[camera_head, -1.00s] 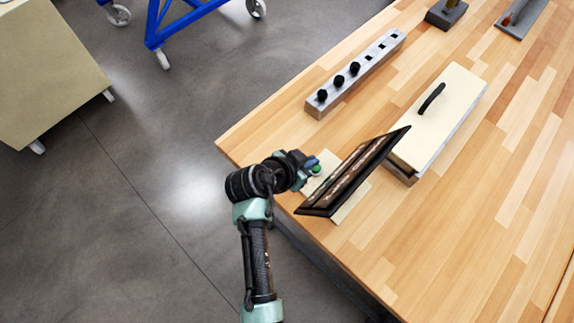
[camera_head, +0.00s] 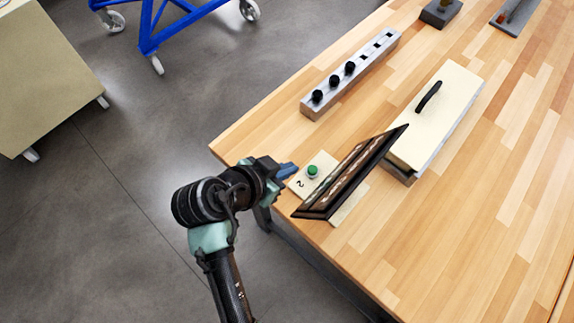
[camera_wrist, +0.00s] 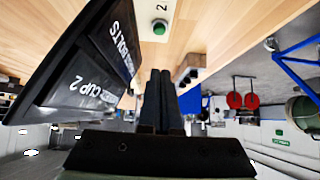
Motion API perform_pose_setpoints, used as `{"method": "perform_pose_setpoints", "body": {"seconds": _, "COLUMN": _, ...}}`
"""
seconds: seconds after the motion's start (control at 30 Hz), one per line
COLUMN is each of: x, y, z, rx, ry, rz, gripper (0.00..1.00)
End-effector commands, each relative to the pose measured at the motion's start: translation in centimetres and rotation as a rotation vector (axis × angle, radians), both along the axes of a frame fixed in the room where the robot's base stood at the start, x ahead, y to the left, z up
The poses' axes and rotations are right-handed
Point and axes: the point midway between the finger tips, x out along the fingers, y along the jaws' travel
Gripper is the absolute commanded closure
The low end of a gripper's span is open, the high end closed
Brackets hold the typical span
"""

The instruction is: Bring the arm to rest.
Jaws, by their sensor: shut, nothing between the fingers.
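My gripper (camera_head: 288,170) is at the table's near left corner, just left of a cream plate marked 2 (camera_head: 299,184). It holds nothing. In the wrist view its two dark fingers (camera_wrist: 160,95) lie together, shut. A green button (camera_head: 313,171) sits on the plate, apart from the fingers; it also shows at the top of the wrist view (camera_wrist: 160,27). My arm is bent and reaches up from the bottom of the head view, over the floor beside the table.
A tilted dark-framed panel (camera_head: 350,175) stands right of the button; the wrist view shows a dark labelled panel (camera_wrist: 95,60) close on the left. Behind are a cream box with a black handle (camera_head: 450,100) and a grey block with black knobs (camera_head: 365,62).

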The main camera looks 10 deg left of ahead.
Motion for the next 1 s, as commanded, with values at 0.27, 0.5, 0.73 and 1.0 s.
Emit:
{"method": "perform_pose_setpoints", "body": {"seconds": 0.27, "x": 0.0, "y": 0.0, "z": 0.0, "rx": 0.0, "ry": 0.0, "rz": 0.0, "gripper": 1.0}}
{"method": "perform_pose_setpoints", "body": {"seconds": 0.5, "x": 0.1, "y": 0.0, "z": 0.1, "rx": 0.002, "ry": -0.002, "rz": 0.001, "gripper": 1.0}}
{"method": "perform_pose_setpoints", "body": {"seconds": 0.73, "x": 5.5, "y": 1.1, "z": 7.7, "rx": 0.06, "ry": -0.188, "rz": 0.134, "gripper": 1.0}}
{"method": "perform_pose_setpoints", "body": {"seconds": 1.0, "x": 10.9, "y": 0.7, "z": 27.6, "rx": 0.008, "ry": -0.666, "rz": 0.376, "gripper": 1.0}}
